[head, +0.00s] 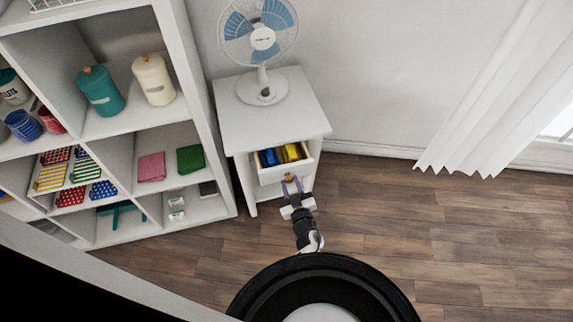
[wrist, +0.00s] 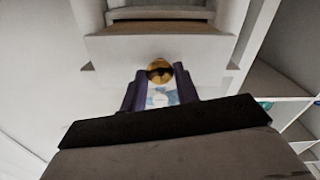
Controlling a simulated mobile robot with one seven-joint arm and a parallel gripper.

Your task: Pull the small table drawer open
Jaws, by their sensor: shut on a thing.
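The small white table (head: 270,108) stands against the wall, right of the shelf. Its drawer (head: 285,170) is pulled partly out, and blue and yellow items (head: 281,154) show inside it. My gripper (head: 291,184) is at the drawer front. In the wrist view my gripper (wrist: 160,92) has its two purple fingers on either side of the round brass knob (wrist: 159,70), shut on it. The drawer front (wrist: 160,48) fills the upper middle of the wrist view. The exact finger contact on the knob is partly hidden.
A white fan (head: 263,40) stands on the table top. A white shelf unit (head: 190,95) with jars and folded cloths is close on the left. The wooden floor (head: 430,225) is clear to the right, below a white curtain (head: 490,95).

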